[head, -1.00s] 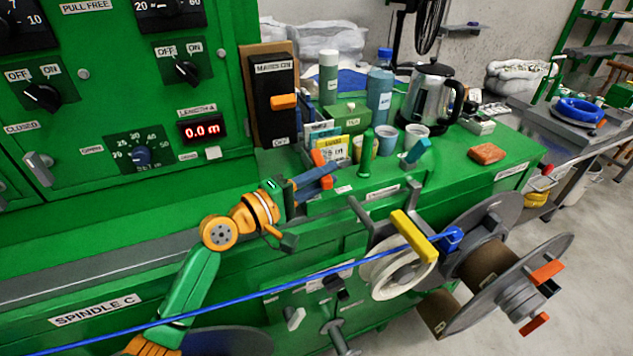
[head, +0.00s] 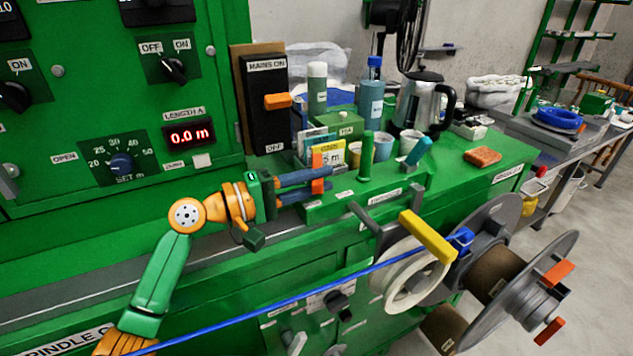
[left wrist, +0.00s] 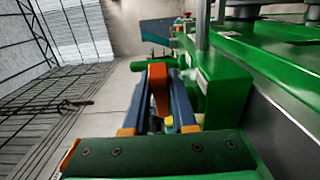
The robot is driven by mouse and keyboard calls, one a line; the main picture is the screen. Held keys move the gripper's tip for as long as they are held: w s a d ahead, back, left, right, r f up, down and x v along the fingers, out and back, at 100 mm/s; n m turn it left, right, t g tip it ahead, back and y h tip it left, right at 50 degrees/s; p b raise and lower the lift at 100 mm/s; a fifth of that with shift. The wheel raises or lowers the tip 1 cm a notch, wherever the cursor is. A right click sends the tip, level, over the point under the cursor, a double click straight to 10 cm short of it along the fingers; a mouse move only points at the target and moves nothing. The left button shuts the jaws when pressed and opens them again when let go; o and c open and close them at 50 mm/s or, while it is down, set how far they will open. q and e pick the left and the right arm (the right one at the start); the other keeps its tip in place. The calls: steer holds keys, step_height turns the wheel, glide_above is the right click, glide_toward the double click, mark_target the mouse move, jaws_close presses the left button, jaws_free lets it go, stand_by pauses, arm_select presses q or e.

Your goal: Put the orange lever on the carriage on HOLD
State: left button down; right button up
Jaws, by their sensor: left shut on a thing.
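The orange lever (head: 318,172) stands upright on the green carriage (head: 345,203), on the near side of the bench top. My left gripper (head: 328,183) reaches it from the left, with its blue fingers shut on the lever. In the left wrist view the orange lever (left wrist: 159,88) shows between the two blue fingers (left wrist: 157,108). The fingers cover part of the lever in the head view. I cannot read a HOLD mark. My right gripper is not in view.
A blue cable (head: 290,301) runs across the front to a yellow-handled guide (head: 427,236) and the reel (head: 500,275). A panel with switches (head: 172,68) is at left.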

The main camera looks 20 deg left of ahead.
arm_select(q)
steer(key=c, duration=0.7)
jaws_free()
steer(key=b+v, duration=0.3)
steer(key=v, duration=0.4)
steer(key=shift+w+f, duration=0.1)
steer(key=shift+f, duration=0.05)
steer(key=shift+a, duration=0.1)
